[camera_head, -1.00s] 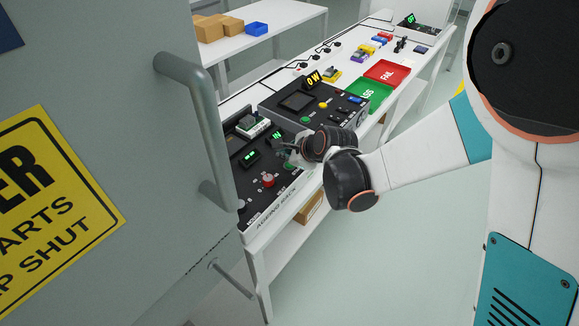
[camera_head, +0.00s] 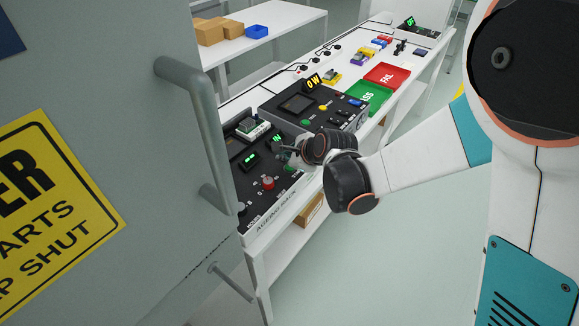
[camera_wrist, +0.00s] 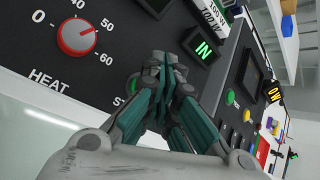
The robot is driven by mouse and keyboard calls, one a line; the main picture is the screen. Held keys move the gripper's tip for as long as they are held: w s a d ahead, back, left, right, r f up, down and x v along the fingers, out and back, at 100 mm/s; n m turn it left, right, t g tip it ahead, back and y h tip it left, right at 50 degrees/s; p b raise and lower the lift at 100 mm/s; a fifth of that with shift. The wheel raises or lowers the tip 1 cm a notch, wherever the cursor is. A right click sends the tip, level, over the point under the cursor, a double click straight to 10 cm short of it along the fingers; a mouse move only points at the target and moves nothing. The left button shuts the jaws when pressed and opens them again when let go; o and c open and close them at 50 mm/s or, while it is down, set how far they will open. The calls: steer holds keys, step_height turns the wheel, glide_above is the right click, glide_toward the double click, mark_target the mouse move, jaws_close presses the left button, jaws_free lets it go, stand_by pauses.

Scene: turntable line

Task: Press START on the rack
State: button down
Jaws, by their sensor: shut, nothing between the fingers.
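The ageing rack (camera_head: 262,213) is a black panel on the white bench, with a red HEAT knob (camera_head: 267,183) that also shows in the wrist view (camera_wrist: 77,36). A green button (camera_head: 289,169) sits on the panel beside my gripper (camera_head: 289,153). In the wrist view my gripper (camera_wrist: 160,72) has its fingers together and empty, over the panel right of the knob. I cannot tell whether the fingertips touch the panel.
A green-lit "IN" display (camera_wrist: 204,51) stands close to the fingers. Behind the rack is a tester (camera_head: 310,108) with a yellow-lit display and coloured buttons. Green (camera_head: 352,101) and red (camera_head: 387,85) trays lie farther along. A grey cabinet door with a handle (camera_head: 200,120) stands at left.

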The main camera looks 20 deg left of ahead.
mark_target(287, 168)
steer(key=shift+f+b, duration=0.45)
steer(key=shift+f+b, duration=0.35)
stand_by(0.8)
steer(key=shift+r, duration=0.2)
steer(key=shift+r+p, duration=0.5)
steer(key=shift+r, duration=0.15)
steer(key=shift+r+p, duration=1.7)
steer(key=shift+r, duration=0.85)
